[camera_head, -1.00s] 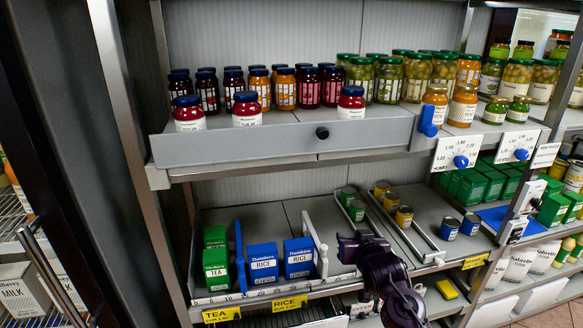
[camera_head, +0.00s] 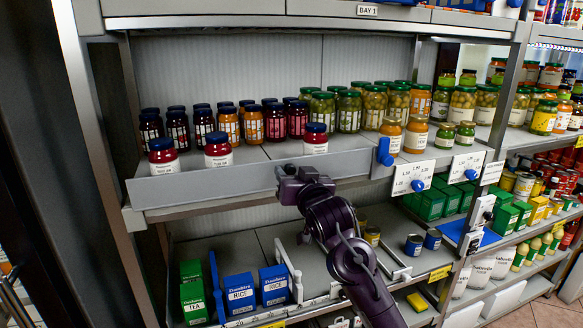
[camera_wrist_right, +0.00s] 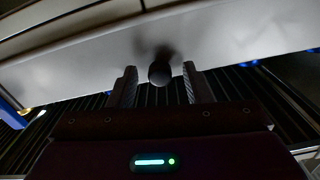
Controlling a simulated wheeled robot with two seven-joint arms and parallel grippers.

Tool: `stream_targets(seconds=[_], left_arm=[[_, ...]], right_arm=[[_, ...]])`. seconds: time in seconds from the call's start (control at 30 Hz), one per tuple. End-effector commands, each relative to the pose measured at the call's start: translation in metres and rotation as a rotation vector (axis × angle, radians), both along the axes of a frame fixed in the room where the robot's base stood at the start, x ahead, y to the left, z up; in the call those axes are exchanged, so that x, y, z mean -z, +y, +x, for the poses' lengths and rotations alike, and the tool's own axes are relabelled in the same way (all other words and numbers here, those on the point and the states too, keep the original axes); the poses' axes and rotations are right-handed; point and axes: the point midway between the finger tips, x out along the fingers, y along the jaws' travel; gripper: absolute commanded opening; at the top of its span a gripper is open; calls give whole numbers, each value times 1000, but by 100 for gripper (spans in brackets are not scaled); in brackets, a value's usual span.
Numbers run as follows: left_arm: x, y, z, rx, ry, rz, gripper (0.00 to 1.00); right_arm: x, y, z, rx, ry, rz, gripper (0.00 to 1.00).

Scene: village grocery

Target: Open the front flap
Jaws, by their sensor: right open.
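The front flap (camera_head: 205,184) is a long light-grey panel along the front edge of the upper shelf. It stands upright, closed across the shelf front. A blue latch (camera_head: 384,153) sits at its right end. My right gripper (camera_head: 284,178) is in front of the flap's middle and hides the knob in the head view. In the right wrist view the round black knob (camera_wrist_right: 159,73) sits on the flap (camera_wrist_right: 80,72) between the two open fingers of my right gripper (camera_wrist_right: 159,80). Contact between fingers and knob cannot be made out. My left gripper is not in view.
Three dark-lidded jars (camera_head: 218,151) stand just behind the flap, with rows of jars further back. A white dial plate (camera_head: 413,178) with a blue knob is to the right. Blue rice boxes (camera_head: 240,292) and a green box (camera_head: 193,301) stand on the lower shelf.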

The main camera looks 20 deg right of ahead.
Motion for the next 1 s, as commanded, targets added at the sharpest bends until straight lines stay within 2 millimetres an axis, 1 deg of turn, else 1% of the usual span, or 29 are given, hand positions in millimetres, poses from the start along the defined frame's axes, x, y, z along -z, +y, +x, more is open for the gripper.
stream_targets(seconds=[0.1,0.33,0.37,0.6,0.7,0.9,1.0], left_arm=[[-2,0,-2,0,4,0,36],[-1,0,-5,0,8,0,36],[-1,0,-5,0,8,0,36],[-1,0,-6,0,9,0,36],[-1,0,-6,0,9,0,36],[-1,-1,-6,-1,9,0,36],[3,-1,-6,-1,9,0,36]], right_arm=[[-1,0,5,0,-1,0,45],[0,0,6,-1,-1,0,45],[0,0,6,-1,-1,0,43],[1,0,6,-1,0,0,11],[1,0,6,-1,0,0,0],[1,0,5,-1,-1,0,0],[3,1,5,-1,-8,0,0]])
